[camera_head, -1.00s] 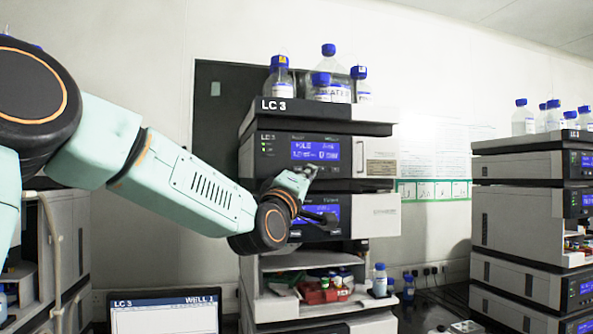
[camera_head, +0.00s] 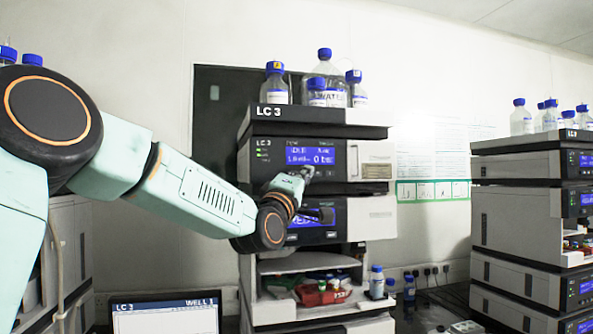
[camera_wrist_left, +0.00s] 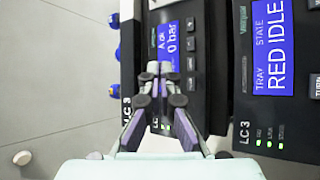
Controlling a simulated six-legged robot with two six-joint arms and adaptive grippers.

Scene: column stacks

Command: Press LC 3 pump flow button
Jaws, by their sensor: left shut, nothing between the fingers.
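The LC 3 stack (camera_head: 252,205) stands in the middle of the head view. Its upper module, the pump (camera_head: 262,172), has a lit blue screen (camera_head: 310,155) reading 0 bar; that screen also shows in the wrist view (camera_wrist_left: 166,38). A column of small dark buttons (camera_wrist_left: 190,48) runs along the screen's edge in the wrist view; their labels are too small to read. My left gripper (camera_head: 306,172) is shut and empty, its fingertips (camera_wrist_left: 158,68) at the pump's front by the screen's lower edge. Contact with a button cannot be told. The fingers partly cover the panel. My right gripper is not in view.
Below the pump, a second module's screen (camera_wrist_left: 272,45) reads RED IDLE. Blue-capped bottles (camera_head: 325,85) stand on top of the stack. An open bay with a red tray (camera_head: 322,296) lies lower down. Another stack (camera_head: 508,220) stands at right, and a laptop (camera_head: 165,313) at lower left.

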